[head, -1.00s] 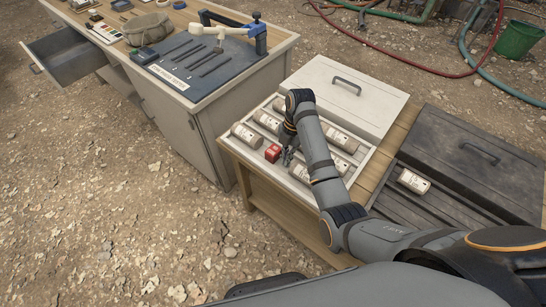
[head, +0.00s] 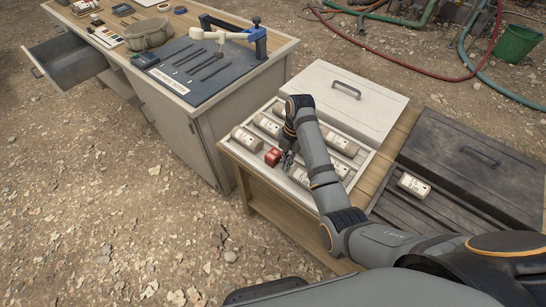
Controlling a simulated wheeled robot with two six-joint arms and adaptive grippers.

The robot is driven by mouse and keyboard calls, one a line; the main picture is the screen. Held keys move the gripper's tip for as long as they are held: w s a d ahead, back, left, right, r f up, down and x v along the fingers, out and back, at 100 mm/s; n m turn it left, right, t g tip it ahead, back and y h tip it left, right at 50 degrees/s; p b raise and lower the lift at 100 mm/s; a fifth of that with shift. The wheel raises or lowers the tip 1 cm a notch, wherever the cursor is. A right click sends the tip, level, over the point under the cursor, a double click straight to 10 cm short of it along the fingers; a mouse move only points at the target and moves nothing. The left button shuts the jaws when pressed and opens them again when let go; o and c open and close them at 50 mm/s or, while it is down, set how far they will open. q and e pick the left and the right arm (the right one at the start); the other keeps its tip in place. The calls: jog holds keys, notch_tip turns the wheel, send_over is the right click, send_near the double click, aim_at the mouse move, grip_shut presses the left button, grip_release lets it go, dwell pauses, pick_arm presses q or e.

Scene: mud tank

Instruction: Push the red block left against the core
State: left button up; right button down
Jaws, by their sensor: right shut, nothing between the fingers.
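The red block (head: 273,157) sits in the front row of the white core tray (head: 277,177). A pale cylindrical core (head: 246,139) lies to its left in the same row, close to the block; I cannot tell whether they touch. My right gripper (head: 286,160) is shut and empty, down in the tray just right of the block, very near or touching it. Another core (head: 302,176) lies right of the gripper, partly hidden by my right arm. My left gripper is not in view.
More cores (head: 268,123) lie in the tray's rows behind. The tray's white lid (head: 345,100) is at the back. A dark grey box (head: 475,165) with a core (head: 413,185) in it stands right. A workbench with tools on a dark mat (head: 205,70) stands left.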

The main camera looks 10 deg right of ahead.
aim_at(274, 153)
dwell(0.4)
jog(key=shift+w+a, duration=0.75)
jog(key=shift+w, duration=0.2)
jog(key=shift+w+a+b, duration=0.75)
jog(key=shift+w+a, duration=0.2)
jog(key=shift+w, duration=0.3)
jog(key=s+r+p, duration=0.1)
jog(key=p, duration=0.2)
jog(key=shift+d+r, duration=0.2)
jog(key=shift+d, duration=0.2)
jog(key=s+p, duration=0.1)
jog(key=p, duration=0.2)
jog(key=shift+d+r, duration=0.4)
jog(key=shift+s+d+p, duration=0.15)
jog(key=shift+s+p, duration=0.1)
jog(key=shift+p, duration=0.05)
notch_tip(274, 153, up, 8)
jog(key=p, duration=0.9)
